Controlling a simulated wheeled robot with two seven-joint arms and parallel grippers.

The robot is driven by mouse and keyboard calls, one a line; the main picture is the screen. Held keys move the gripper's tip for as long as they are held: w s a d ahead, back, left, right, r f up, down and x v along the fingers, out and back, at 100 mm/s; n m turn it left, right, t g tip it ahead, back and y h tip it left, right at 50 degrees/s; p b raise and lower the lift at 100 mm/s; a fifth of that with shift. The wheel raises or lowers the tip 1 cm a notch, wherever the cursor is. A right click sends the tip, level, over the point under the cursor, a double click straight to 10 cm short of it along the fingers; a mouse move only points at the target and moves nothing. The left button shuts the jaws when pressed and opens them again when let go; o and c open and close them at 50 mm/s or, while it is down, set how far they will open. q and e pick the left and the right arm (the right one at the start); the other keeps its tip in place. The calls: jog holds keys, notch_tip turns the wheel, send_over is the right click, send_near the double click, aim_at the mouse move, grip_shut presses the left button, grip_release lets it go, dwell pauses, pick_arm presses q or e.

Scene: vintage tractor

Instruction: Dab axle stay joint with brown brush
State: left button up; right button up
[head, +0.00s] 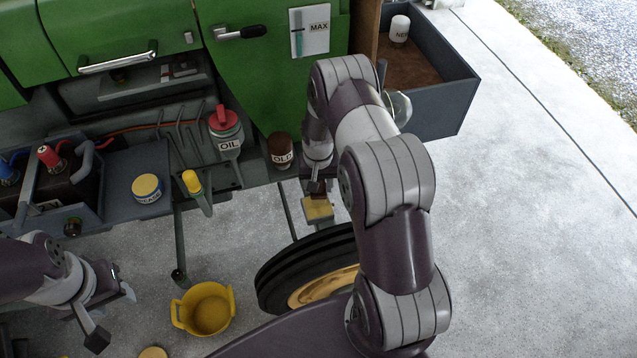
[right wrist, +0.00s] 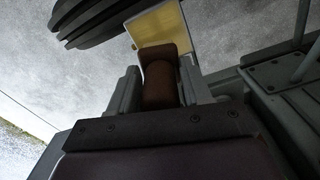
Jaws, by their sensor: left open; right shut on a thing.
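My right gripper (head: 318,192) is shut on a brown thing, apparently the brown brush (right wrist: 158,85), whose rounded brown body shows between the fingers in the right wrist view. In the head view the gripper is above the tyre, beside the tractor's green side, and my arm partly covers it. A yellow-faced square piece (head: 318,210) is just beyond the brown part; I cannot tell if it belongs to the brush or the tractor. A dark rod ends in a round joint (head: 179,277) left of the tyre; I cannot tell if this is the axle stay joint. My left gripper (head: 112,315) is open and empty at lower left.
The tyre (head: 305,262) stands below the right gripper, with a yellow bucket (head: 208,312) to its left. A brown OLD jar (head: 281,150), a red-topped oil can (head: 227,133) and a yellow-lidded tin (head: 147,188) stand along the tractor. A grey tray (head: 440,105) holds a white jar (head: 399,28).

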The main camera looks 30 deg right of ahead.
jog(key=shift+r, duration=0.15)
notch_tip(320, 180, up, 5)
jog(key=p, duration=0.4)
jog(key=shift+f, duration=0.2)
